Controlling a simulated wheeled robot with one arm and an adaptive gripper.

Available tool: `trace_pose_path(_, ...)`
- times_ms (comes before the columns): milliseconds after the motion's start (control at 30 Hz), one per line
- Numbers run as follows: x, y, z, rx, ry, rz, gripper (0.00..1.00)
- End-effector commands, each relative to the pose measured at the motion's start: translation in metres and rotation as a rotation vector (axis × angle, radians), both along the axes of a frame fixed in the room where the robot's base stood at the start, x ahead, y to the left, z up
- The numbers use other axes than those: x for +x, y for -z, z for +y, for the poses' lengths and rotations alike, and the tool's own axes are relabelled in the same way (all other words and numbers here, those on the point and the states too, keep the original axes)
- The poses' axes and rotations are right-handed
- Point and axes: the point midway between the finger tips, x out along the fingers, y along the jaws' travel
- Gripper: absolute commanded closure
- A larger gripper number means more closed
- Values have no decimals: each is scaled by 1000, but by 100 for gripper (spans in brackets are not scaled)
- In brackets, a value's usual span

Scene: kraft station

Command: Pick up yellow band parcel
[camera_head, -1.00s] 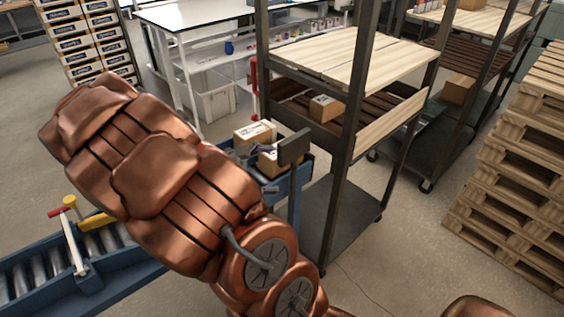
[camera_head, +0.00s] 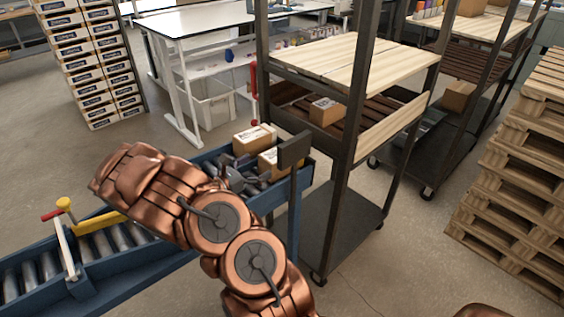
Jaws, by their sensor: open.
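Two brown cardboard parcels sit at the far right end of the blue roller conveyor (camera_head: 135,270). The rear parcel (camera_head: 254,138) has a white label on top. The front parcel (camera_head: 268,159) is partly hidden by a dark plate on a post. I cannot make out a yellow band on either. My gripper (camera_head: 236,180) is small and grey in this view, partly behind my copper arm. It is over the rollers, just left of and in front of the front parcel, and open. It appears apart from both parcels.
The dark plate (camera_head: 294,150) on its post stands at the conveyor's right end. A metal shelf rack (camera_head: 345,140) with another box (camera_head: 326,111) stands right of it. A yellow bar (camera_head: 100,222) crosses the conveyor at left. Stacked pallets (camera_head: 515,180) stand far right.

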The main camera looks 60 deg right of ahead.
Motion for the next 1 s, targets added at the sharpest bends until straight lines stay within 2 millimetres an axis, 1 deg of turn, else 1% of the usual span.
trace_pose_path(200, -6, -1, -18, 0, 2, 1, 0)
trace_pose_path(367, -9, -1, -27, 0, 2, 1, 0)
trace_pose_path(467, -14, -2, -36, 1, 3, 2, 0)
trace_pose_path(600, -22, -3, -54, 1, 3, 2, 0)
trace_pose_path(700, -24, -2, -64, 1, 2, -1, 0)
trace_pose_path(800, -25, -2, -70, 0, 1, -2, 0)
trace_pose_path(1000, -25, -1, -72, -1, 0, -2, 0)
